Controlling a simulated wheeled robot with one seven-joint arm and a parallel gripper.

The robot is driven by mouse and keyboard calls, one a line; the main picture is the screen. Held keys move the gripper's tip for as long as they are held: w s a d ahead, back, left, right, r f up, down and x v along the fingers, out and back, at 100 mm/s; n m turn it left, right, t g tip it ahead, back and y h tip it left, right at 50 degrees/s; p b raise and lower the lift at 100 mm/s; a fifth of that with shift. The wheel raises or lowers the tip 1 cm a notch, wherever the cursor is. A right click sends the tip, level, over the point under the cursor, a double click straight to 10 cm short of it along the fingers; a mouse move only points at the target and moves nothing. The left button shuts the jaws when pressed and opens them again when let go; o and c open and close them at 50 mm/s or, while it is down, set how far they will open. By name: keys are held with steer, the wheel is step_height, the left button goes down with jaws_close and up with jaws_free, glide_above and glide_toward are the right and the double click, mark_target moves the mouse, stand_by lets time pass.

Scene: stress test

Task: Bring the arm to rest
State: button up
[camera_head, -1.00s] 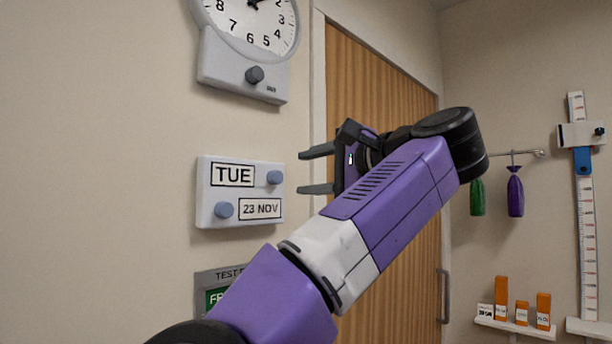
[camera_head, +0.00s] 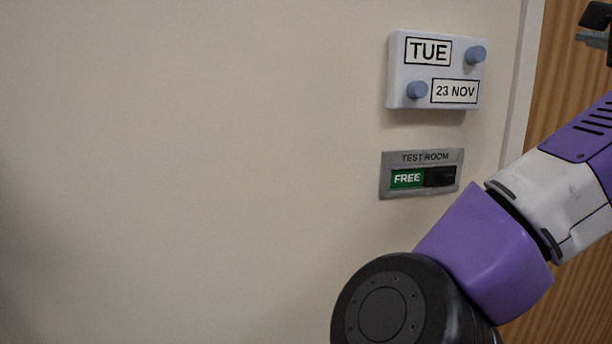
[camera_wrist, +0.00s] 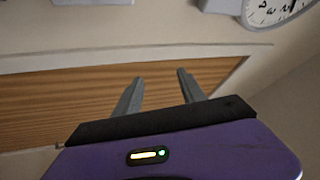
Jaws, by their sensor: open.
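My gripper (camera_wrist: 158,88) shows in the wrist view with its two grey fingers apart and nothing between them. The wooden door and its pale frame lie beyond the fingers. In the head view only a small dark part of my gripper (camera_head: 597,30) shows at the top right corner, cut off by the edge. My purple and white arm (camera_head: 500,255) runs from the bottom middle up to the right edge.
A calendar panel (camera_head: 437,72) reading TUE, 23 NOV with two blue knobs is on the wall. Below it is a TEST ROOM sign (camera_head: 421,157) showing FREE. The wooden door (camera_head: 560,70) is at right. A clock (camera_wrist: 270,10) shows in the wrist view. The left wall is bare.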

steer(key=s+a+f+n+t+y, duration=0.1)
steer(key=s+a+f+n, duration=0.35)
steer(key=f, duration=0.75)
steer(key=s+a+f+n+t+y, duration=0.2)
steer(key=a+f+n, duration=0.5)
steer(key=f, duration=0.5)
steer(key=s+a+f+n+t+y, duration=0.1)
steer(key=s+a+f+n, duration=0.25)
steer(key=f+n, duration=0.6)
steer(key=s+a+f+g+y, duration=0.1)
steer(key=s+a+f+g, duration=0.1)
steer(key=s+f, duration=0.8)
steer(key=s+a+f+m+g+y, duration=0.1)
steer(key=s+f+g, duration=0.3)
steer(key=s+f, duration=0.6)
steer(key=s+a+f+g, duration=0.3)
steer(key=s+f, duration=0.7)
steer(key=s, duration=0.2)
steer(key=shift+s+a+m+y, duration=0.15)
steer(key=shift+a+m+y, duration=0.2)
steer(key=shift+m+y, duration=0.05)
